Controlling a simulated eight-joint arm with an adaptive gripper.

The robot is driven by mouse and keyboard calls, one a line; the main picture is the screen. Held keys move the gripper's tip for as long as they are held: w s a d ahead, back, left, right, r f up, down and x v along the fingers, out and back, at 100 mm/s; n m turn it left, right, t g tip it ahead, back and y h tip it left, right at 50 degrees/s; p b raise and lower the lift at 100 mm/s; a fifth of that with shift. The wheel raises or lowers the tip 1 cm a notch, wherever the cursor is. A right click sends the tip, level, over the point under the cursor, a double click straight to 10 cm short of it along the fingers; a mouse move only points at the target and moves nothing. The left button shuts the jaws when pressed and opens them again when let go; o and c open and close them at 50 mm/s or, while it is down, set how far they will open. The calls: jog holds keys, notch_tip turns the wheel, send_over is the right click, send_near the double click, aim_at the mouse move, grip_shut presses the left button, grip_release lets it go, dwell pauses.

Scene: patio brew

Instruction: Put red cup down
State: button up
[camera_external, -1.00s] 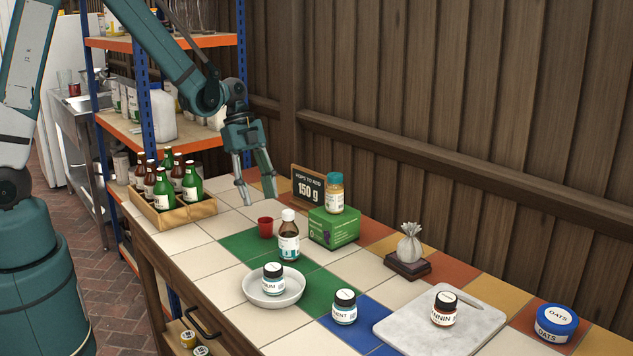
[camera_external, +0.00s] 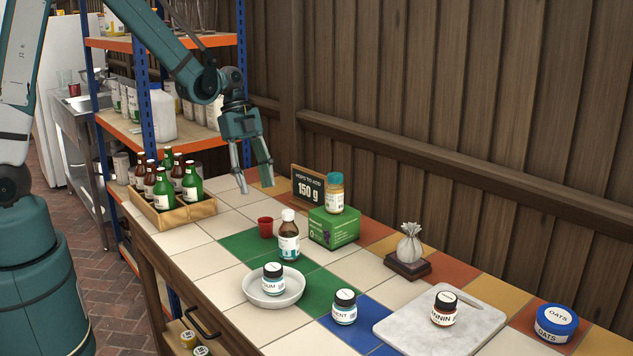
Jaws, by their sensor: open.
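The small red cup (camera_external: 265,228) stands upright on a green tile of the tiled table, left of a brown bottle with a white cap (camera_external: 289,236). My gripper (camera_external: 255,188) is open and empty. It is above the table, behind and a little left of the cup, with its fingers pointing down and apart from the cup.
A wooden crate of bottles (camera_external: 174,217) is at left. A green box (camera_external: 334,228) with a jar on top and a black sign (camera_external: 308,187) stand right of the gripper. A white bowl (camera_external: 273,301) holds a jar. White tiles left of the cup are clear.

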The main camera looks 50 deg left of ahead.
jog(key=shift+r, duration=0.15)
jog(key=s+a+r+n+t+y, duration=0.2)
jog(key=s+a+r+n+t, duration=0.1)
jog(key=s+r+n, duration=0.6)
jog(key=s+a+r+n+t+y, duration=0.2)
jog(key=s+a+r+n+t, duration=0.2)
jog(key=s+r+n, duration=0.5)
jog(key=shift+s+a+r, duration=0.3)
jog(key=shift+s+a, duration=0.9)
jog(key=shift+s, duration=1.4)
